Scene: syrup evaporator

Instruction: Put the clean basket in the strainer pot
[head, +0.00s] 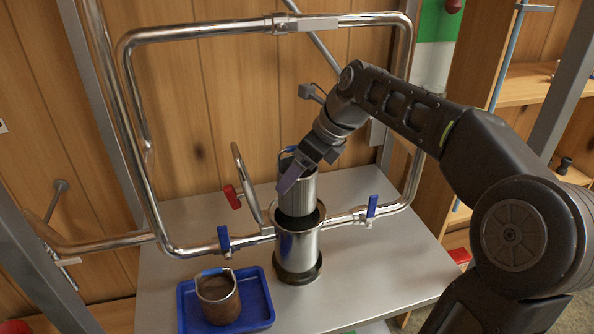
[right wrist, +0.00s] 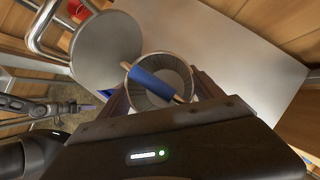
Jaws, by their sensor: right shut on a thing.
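My right gripper (head: 290,178) is shut on the clean basket (head: 298,200), a bright ribbed metal cylinder with a blue handle grip. In the right wrist view the basket (right wrist: 158,97) is open-topped and empty, with its blue grip (right wrist: 156,84) across the mouth. I hold it upright over the strainer pot (head: 298,250), a steel pot on a dark base. The basket's lower end is at the pot's mouth; how deep it sits I cannot tell. In the right wrist view a dark arm with a bluish tip, seemingly my left gripper (right wrist: 85,107), shows small at the left.
A brown-stained basket (head: 217,300) stands in a blue tray (head: 184,312) at the front left. The pot's round lid (right wrist: 107,48) stands open beside it. Steel pipes (head: 150,160) with blue-handled valves (head: 224,240) surround the pot. The table's right side (head: 390,265) is clear.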

